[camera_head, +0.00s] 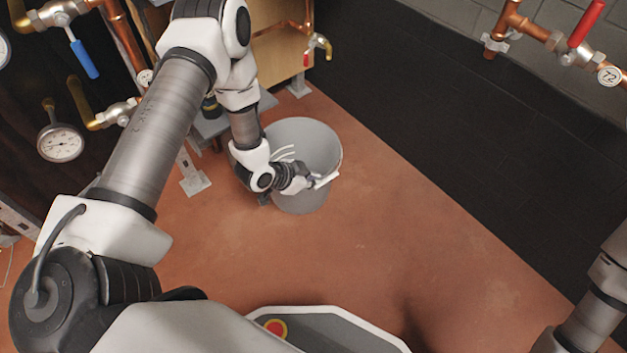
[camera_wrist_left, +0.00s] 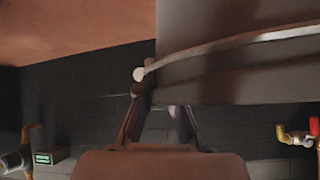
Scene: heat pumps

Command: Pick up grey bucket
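The grey bucket (camera_head: 310,140) appears to stand upright on the floor in the head view, with a pale handle across its side. My left gripper (camera_head: 322,181) is at the near right part of its rim. In the left wrist view the bucket (camera_wrist_left: 235,80) fills the upper right, and its pale handle (camera_wrist_left: 225,48) runs across it. The two fingers of my left gripper (camera_wrist_left: 160,105) straddle the bucket's edge, one outside and one partly hidden behind the wall. I cannot tell whether they clamp it. My right gripper is out of view; only my right arm shows.
A wooden panel (camera_head: 280,52) with pipes stands behind the bucket. A gauge (camera_head: 60,143) and a blue-handled valve (camera_head: 83,58) are at left. A dark wall (camera_head: 440,90) runs along the right. The reddish floor (camera_head: 400,235) right of the bucket is clear.

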